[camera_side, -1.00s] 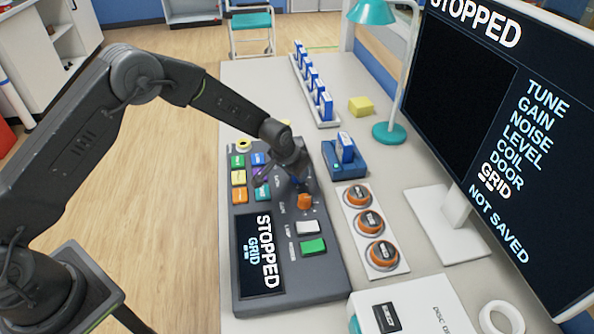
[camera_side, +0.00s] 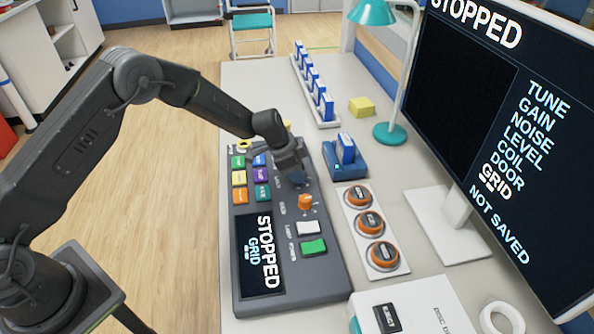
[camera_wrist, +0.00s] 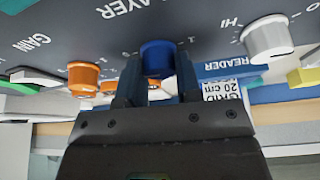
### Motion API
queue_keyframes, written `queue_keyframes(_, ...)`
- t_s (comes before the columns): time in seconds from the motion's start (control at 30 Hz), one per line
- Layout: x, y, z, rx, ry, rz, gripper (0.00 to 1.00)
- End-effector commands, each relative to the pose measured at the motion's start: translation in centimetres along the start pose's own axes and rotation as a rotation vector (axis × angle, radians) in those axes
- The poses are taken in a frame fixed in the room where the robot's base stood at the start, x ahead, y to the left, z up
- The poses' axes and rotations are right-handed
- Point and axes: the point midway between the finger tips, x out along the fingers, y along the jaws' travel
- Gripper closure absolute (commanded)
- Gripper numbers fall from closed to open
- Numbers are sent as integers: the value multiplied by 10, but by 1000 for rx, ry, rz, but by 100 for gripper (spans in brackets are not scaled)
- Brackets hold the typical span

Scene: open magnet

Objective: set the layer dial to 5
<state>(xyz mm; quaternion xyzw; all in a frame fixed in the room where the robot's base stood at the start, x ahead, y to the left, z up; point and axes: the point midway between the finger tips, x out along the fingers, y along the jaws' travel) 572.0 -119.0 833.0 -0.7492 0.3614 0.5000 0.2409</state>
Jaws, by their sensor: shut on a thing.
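The layer dial is a blue knob (camera_wrist: 157,58) on the dark console, beside upside-down lettering of which "AYER" shows in the wrist view. My gripper (camera_wrist: 157,88) has one finger on each side of the blue knob and is shut on it. A small scale mark shows left of the knob; the number it points to cannot be read. In the side view my gripper (camera_side: 298,176) is low over the console (camera_side: 330,278), and the blue knob is mostly hidden under it.
An orange knob (camera_side: 306,202) stands close to my gripper, nearer the console screen (camera_side: 260,255), which reads STOPPED and GRID. A white knob (camera_wrist: 268,36) is on the other side. A blue reader (camera_side: 346,158) with a card sits just right of the console.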

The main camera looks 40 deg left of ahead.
Motion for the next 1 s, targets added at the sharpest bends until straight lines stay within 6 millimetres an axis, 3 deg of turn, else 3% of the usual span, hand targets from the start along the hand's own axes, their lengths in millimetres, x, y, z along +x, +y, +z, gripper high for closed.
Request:
queue_keyframes(0.7, 1, 0, 3, 72, -5, 31, 92)
queue_keyframes(0.73, 1, 0, 3, 72, -5, 31, 66)
queue_keyframes(1.0, 1, 0, 1, 71, -3, 30, 43)
